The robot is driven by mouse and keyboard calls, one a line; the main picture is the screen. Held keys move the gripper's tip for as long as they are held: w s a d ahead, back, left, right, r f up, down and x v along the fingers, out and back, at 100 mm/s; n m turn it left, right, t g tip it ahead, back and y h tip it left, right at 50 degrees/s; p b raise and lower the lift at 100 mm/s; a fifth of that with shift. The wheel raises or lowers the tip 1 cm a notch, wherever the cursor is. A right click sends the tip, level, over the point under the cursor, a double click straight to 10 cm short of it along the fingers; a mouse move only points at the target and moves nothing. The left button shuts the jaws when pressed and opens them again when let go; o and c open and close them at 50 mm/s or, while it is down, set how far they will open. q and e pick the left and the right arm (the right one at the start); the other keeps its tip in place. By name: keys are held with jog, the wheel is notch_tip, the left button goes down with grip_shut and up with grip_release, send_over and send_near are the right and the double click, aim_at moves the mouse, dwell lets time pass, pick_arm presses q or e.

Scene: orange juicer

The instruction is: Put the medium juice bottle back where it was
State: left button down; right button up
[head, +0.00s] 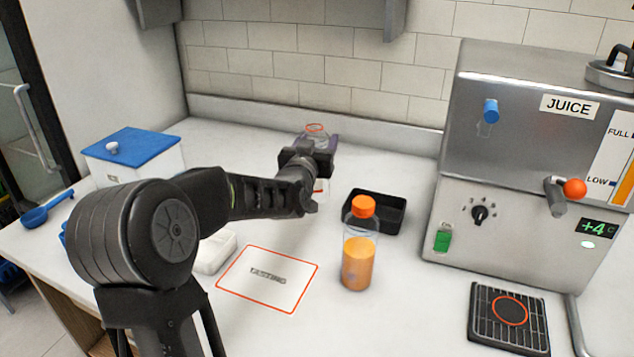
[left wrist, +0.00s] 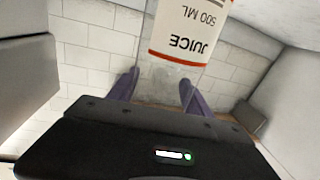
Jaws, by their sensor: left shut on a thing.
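My left gripper (head: 320,148) is shut on a clear, empty-looking bottle (head: 316,132) near the back of the counter. The bottle's open top with an orange ring shows above the gripper, and a bit of its white label shows below. The gripper hides its middle. In the left wrist view, the bottle's label (left wrist: 185,35) reads JUICE 500 ML upside down, and the purple fingers (left wrist: 158,88) are on either side of the bottle. I cannot tell whether its base touches the counter. My right gripper is not in view.
An orange-capped bottle of juice (head: 359,250) stands beside a tasting mat (head: 240,283). A black tray (head: 385,222) is behind it. The juicer (head: 450,190) with its drip grate (head: 480,325) is at right. A blue-lidded white box (head: 130,145) and blue scoop (head: 35,215) are left.

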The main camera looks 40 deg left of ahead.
pick_arm(q)
jog(key=shift+f, duration=1.55)
jog(key=shift+f, duration=1.8)
jog(key=shift+f, duration=0.1)
jog(key=shift+c, duration=2.2)
grip_release()
jog(key=shift+s, duration=0.1)
jog(key=b+v, duration=0.1)
jog(key=v, duration=1)
jog(key=shift+s+d, duration=0.25)
jog(key=shift+s, duration=0.05)
